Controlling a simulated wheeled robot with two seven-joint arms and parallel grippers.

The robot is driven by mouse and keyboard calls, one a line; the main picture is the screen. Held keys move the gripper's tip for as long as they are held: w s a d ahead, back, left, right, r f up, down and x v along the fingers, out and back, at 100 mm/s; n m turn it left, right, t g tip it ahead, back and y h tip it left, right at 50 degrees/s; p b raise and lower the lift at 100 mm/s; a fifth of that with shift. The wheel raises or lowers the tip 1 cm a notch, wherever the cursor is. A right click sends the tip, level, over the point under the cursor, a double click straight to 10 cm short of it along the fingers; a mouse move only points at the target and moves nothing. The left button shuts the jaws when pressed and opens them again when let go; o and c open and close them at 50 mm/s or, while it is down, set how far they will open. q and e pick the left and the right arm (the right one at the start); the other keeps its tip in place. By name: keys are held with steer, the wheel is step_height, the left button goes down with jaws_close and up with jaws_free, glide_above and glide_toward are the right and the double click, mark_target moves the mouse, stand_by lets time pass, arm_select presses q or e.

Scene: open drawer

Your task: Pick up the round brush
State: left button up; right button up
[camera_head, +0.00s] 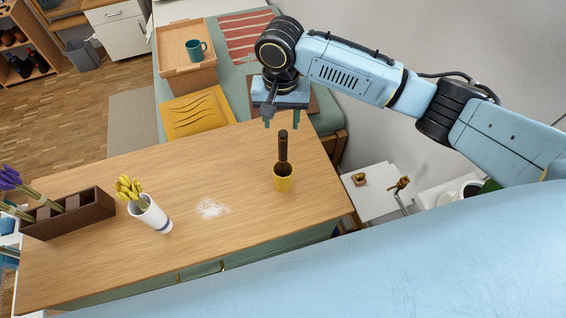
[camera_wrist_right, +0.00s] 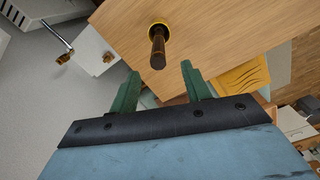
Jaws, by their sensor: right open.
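My right gripper (camera_head: 281,122) is above and just beyond the brush in the head view. Its green fingers (camera_wrist_right: 160,85) are apart and empty, with the handle ahead of the gap and not touching. My left gripper is not in view.
The wooden table (camera_head: 120,250) also bears a white vase (camera_head: 150,214) with yellow flowers, a dark brown box (camera_head: 70,215) and a patch of white grains (camera_head: 211,208).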

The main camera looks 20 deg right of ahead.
mark_target(283, 142)
step_height(283, 142, down, 4)
steer(key=shift+f, duration=0.15)
steer(key=f, duration=0.5)
steer(key=shift+d+f, duration=0.1)
steer(key=shift+d, duration=0.15)
jaws_close()
